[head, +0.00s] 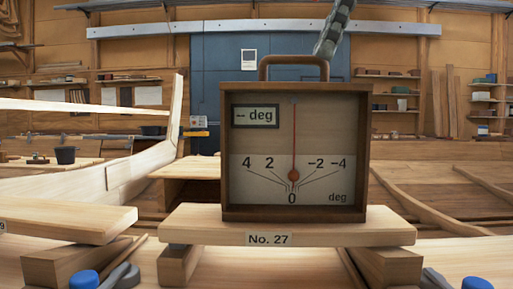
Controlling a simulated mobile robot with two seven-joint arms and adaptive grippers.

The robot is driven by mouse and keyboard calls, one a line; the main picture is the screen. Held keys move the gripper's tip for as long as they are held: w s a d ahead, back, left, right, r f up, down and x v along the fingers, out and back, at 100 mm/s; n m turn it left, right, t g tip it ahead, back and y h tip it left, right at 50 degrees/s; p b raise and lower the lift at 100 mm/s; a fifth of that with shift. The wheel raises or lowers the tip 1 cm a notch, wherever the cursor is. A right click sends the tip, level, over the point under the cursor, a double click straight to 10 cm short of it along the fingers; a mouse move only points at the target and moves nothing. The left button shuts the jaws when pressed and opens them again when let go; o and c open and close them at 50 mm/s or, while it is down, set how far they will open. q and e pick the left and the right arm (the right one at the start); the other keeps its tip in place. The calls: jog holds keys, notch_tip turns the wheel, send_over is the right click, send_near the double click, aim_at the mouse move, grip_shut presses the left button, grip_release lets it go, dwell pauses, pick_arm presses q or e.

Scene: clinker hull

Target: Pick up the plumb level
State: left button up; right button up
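The plumb level (293,135) is an upright brown wooden box with a carry handle (293,61) on top. Its pale face has a red needle hanging at 0, a scale in degrees and a small display reading "-- deg". It stands on a pale board (350,231) labelled "No. 27". Grey and blue parts at the bottom edge, seemingly my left gripper and arm (122,276) and my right gripper and arm (436,279), are cut off by the frame. Their fingers cannot be made out. They appear apart from the level.
Two wooden blocks (388,267) support the board. Another plank (65,222) on a block lies at the left. A grey segmented piece (334,28) comes down from the top near the handle; I cannot tell whether it touches. Pale hull timbers (160,157) rise behind left.

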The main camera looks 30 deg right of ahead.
aim_at(298, 90)
jog(key=shift+x, duration=1.3)
jog(key=f, duration=0.1)
jog(key=w+a+f, duration=0.2)
jog(key=shift+f, duration=0.25)
jog(key=shift+w+a+f, duration=0.1)
jog(key=shift+f, duration=0.35)
grip_shut()
